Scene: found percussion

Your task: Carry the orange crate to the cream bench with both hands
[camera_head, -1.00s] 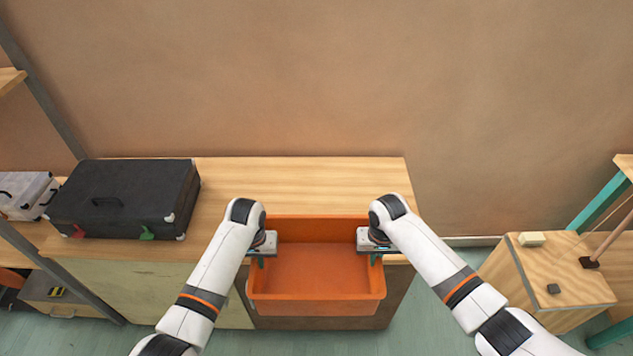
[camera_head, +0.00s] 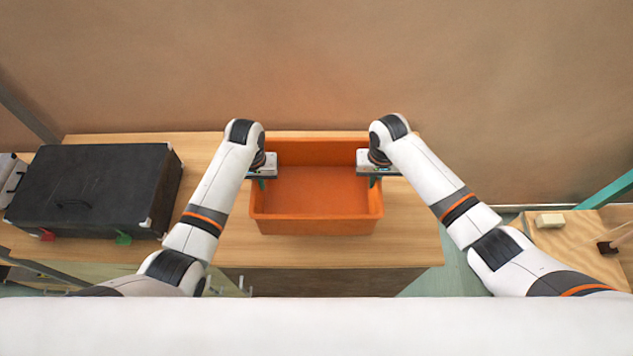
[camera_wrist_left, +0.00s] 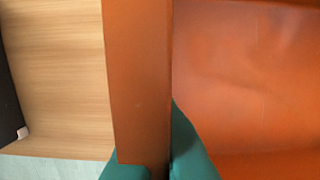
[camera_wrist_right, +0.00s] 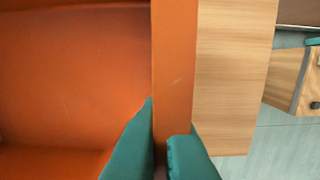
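The orange crate (camera_head: 315,227) is upright, empty and level, over the wooden top of the bench (camera_head: 412,232) in the head view. I cannot tell whether its bottom touches the top. My left gripper (camera_head: 262,180) has its teal fingers on both sides of the crate's left wall, and the left wrist view shows that wall (camera_wrist_left: 140,80) between them. My right gripper (camera_head: 374,180) grips the right wall the same way; that wall (camera_wrist_right: 174,70) shows between the fingers in the right wrist view.
A black case (camera_head: 95,190) stands on the bench left of the crate. Bare top lies right of the crate. A lower wooden table (camera_head: 565,245) with a pale block (camera_head: 549,220) stands at the right. A brown wall (camera_head: 300,65) rises behind the bench.

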